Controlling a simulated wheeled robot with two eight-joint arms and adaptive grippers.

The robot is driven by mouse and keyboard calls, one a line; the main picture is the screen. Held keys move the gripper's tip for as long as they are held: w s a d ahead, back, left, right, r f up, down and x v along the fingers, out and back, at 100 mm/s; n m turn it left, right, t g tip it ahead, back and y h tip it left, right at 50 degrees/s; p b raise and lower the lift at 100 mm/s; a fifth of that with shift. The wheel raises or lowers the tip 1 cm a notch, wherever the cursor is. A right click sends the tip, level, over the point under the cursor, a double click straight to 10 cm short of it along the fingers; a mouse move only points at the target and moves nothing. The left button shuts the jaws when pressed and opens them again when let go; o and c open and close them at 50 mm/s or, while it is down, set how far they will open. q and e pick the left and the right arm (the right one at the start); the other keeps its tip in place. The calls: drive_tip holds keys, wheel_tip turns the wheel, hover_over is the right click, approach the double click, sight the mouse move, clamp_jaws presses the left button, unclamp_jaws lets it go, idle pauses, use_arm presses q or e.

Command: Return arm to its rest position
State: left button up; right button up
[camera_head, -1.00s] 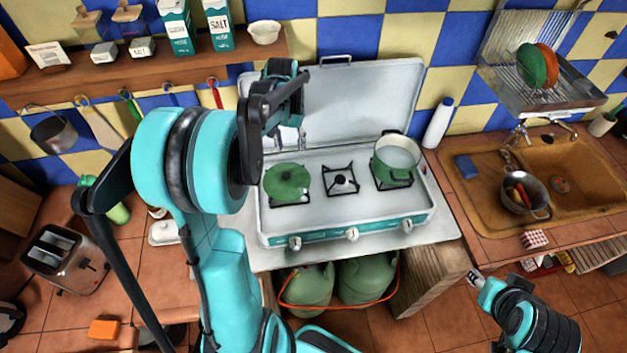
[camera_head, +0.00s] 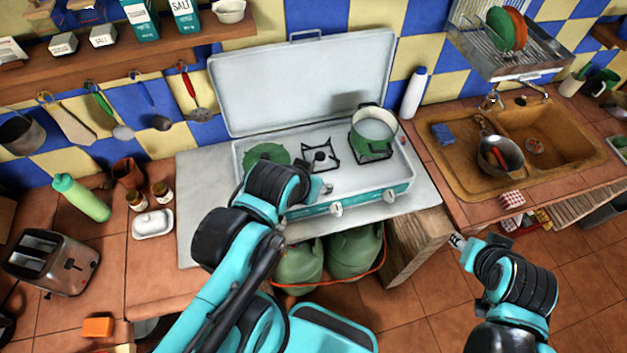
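My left arm comes up from the bottom middle and is bent low in front of the stove (camera_head: 365,205). Its gripper (camera_head: 318,186) shows only in small part past the dark wrist, over the stove's front edge. Its fingers are too hidden to read. My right gripper (camera_head: 457,240) is at the lower right, over the floor in front of the counter, beside the wooden stove support. Its small grey tips show, but their opening is unclear. Nothing can be seen held in either gripper.
A green lid (camera_head: 267,153) lies on the left burner, partly behind my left wrist. A green pot (camera_head: 373,133) stands on the right burner. A toaster (camera_head: 52,262), green bottle (camera_head: 82,198) and butter dish (camera_head: 153,223) stand left. The sink (camera_head: 550,150) holds a pan (camera_head: 497,153).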

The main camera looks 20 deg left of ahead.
drive_tip(key=shift+f, duration=0.1)
wheel_tip(320, 180, down, 20)
drive_tip(key=b, duration=2)
